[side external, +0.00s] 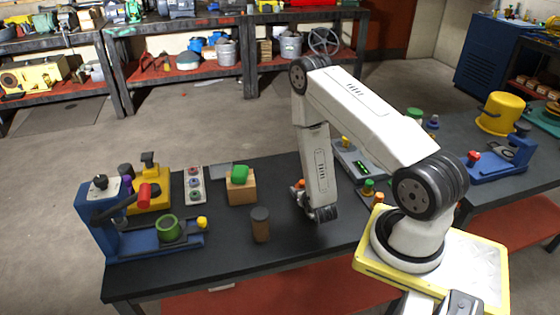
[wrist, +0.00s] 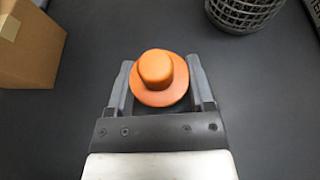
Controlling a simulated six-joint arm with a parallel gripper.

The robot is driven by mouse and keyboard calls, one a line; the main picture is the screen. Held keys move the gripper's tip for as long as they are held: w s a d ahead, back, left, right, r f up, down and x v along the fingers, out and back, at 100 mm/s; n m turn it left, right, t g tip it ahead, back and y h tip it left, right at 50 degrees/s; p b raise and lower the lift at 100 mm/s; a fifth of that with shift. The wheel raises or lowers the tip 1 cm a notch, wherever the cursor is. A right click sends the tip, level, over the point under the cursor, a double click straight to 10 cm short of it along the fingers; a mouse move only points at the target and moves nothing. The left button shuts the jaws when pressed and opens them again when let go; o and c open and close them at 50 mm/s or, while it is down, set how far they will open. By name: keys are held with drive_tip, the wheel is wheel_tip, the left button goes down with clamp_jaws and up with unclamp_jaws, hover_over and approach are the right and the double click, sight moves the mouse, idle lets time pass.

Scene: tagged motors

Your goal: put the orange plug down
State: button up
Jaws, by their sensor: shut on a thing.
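The orange plug (wrist: 157,68), a round knob on a wider round flange, sits between the two grey fingers of my gripper (wrist: 160,85) in the wrist view. The fingers are shut on the flange from both sides. Dark table top (wrist: 130,25) shows beyond the plug; the gap below the plug cannot be judged. In the side view my arm reaches down over the middle of the table. Its end is mostly hidden there, with a small orange patch beside it that I cannot surely match to the plug.
A cardboard box (side external: 241,190) with a green part (side external: 240,173) on it and a dark brown cylinder (side external: 260,225) stand left of my arm. A blue fixture (side external: 112,220) fills the left end. A dark ribbed round thing (wrist: 242,12) shows at the wrist view's upper right.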

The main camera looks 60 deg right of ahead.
drive_tip(key=shift+f, duration=0.3)
drive_tip(key=shift+f, duration=0.15)
drive_tip(key=o, duration=1.2)
drive_tip(key=shift+s+a+r, duration=0.1)
drive_tip(key=shift+r, duration=0.1)
drive_tip(key=v, duration=1.1)
drive_tip(key=shift+s+a+r, duration=0.1)
drive_tip(key=shift+s+a, duration=0.1)
drive_tip(key=shift+s, duration=0.05)
